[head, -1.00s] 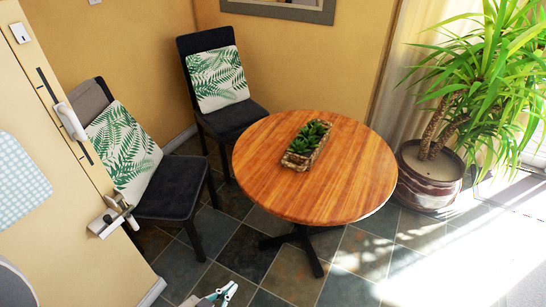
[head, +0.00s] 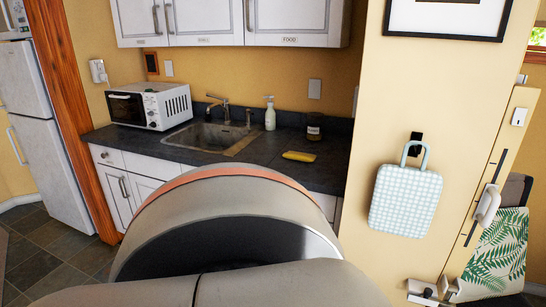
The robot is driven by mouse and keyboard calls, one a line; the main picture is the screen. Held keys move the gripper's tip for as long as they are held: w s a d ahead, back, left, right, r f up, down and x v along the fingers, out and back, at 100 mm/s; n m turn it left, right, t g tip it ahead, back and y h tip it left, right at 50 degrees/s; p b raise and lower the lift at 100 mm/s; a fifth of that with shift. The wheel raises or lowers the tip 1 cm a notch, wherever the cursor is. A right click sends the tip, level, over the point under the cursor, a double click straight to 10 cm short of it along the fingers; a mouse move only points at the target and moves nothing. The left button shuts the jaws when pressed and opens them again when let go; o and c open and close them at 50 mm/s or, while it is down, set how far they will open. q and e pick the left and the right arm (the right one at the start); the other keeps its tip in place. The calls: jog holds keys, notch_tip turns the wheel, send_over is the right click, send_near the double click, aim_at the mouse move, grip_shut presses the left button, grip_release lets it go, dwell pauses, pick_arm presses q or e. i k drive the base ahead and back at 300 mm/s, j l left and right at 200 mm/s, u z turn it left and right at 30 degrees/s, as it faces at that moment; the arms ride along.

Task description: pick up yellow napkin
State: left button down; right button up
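A large grey link of my own arm fills the lower middle of the head view and hides the counter front below the napkin. Neither of my grippers shows in the head view.
A sink (head: 213,137) with a tap, a white microwave (head: 150,106), a soap bottle (head: 270,114) and a dark jar (head: 314,126) stand along the counter. White wall cabinets (head: 237,22) hang above. A checked bag (head: 405,200) hangs on the wall at right.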

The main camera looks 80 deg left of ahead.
aim_at(292, 155)
jog(key=u, duration=2.4)
jog(key=i+j+z, duration=0.1)
jog(key=j, duration=0.3)
jog(key=i+j, duration=0.25)
jog(key=j, duration=0.15)
jog(key=i+j+z, duration=0.15)
jog(key=j, duration=0.25)
jog(key=i+j, duration=0.15)
jog(key=j, duration=0.25)
jog(key=i+j+z, duration=0.15)
jog(key=j, duration=0.3)
jog(key=i+j, duration=0.1)
jog(key=j, duration=0.35)
jog(key=i+z, duration=0.05)
